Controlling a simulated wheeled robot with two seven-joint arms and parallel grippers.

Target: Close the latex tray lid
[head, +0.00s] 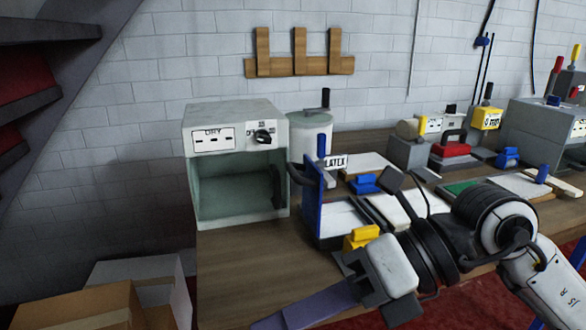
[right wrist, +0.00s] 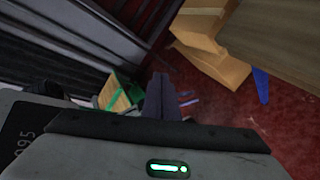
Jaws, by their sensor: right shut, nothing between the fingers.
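The latex tray (head: 345,218) stands on the bench right of the drying box, with a white inside and a LATEX label (head: 335,161) behind it. A blue panel that looks like its lid (head: 312,212) stands upright at the tray's left side, so the tray looks open. A dark handle (head: 299,172) shows on the panel's left face. My right gripper (head: 284,320) reaches in from the right, low in front of the bench edge, pointing left and down. It is shut and empty, apart from the tray and lid. Its closed fingers show in the right wrist view (right wrist: 162,98). My left gripper is out of view.
The open-fronted DRY box (head: 237,115) stands left of the tray, with a white pot (head: 309,135) behind. A yellow block (head: 362,236) sits at the tray's front. Several tools crowd the bench's right. Cardboard boxes (head: 135,285) stand lower left; boxes (right wrist: 205,55) also show in the wrist view.

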